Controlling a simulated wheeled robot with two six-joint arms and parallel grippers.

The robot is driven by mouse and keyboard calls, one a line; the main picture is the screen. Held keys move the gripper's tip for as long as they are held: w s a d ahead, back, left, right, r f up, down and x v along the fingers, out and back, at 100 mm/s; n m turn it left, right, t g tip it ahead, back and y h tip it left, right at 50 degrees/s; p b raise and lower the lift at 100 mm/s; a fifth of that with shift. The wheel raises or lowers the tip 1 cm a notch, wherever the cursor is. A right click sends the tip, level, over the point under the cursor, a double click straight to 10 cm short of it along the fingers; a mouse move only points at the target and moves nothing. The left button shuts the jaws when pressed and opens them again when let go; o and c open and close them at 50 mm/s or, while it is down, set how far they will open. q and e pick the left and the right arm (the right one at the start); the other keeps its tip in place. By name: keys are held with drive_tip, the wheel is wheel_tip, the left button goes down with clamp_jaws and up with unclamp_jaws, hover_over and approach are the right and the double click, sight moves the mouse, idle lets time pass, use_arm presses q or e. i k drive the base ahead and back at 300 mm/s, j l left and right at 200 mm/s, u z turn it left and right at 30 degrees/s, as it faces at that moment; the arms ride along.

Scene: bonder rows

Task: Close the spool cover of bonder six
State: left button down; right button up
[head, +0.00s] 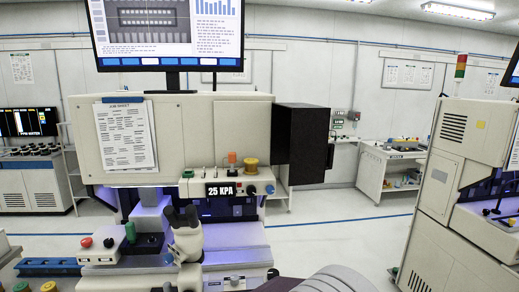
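A cream bonder (215,135) stands in front of me in the head view; I see no number six on it. A dark brown, box-like cover (302,145) juts out at the right end of its upper housing. I cannot tell for certain whether this is the spool cover, or whether it is open or shut. A yellow spool-like part (250,165) and a small orange part (232,158) sit on the ledge to its left, in plain sight. Neither of my grippers is in view.
A monitor (168,35) stands above the bonder. A microscope (185,235), a "25 KPA" display (220,189) and a button box (102,246) are at its front. Another machine (455,190) stands right, with open floor (345,235) between. A grey rounded shape (335,280) fills the bottom edge.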

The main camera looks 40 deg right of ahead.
sight(300, 131)
drive_tip(key=k+l+z, duration=0.1)
drive_tip(key=l, duration=0.35)
drive_tip(key=k+l, duration=0.15)
drive_tip(key=l, duration=0.35)
drive_tip(key=k+l+z, duration=0.15)
drive_tip(key=l, duration=0.35)
drive_tip(key=l+z, duration=0.1)
drive_tip(key=l, duration=0.4)
drive_tip(key=k+l, duration=0.15)
drive_tip(key=l, duration=0.35)
drive_tip(key=z, duration=0.05)
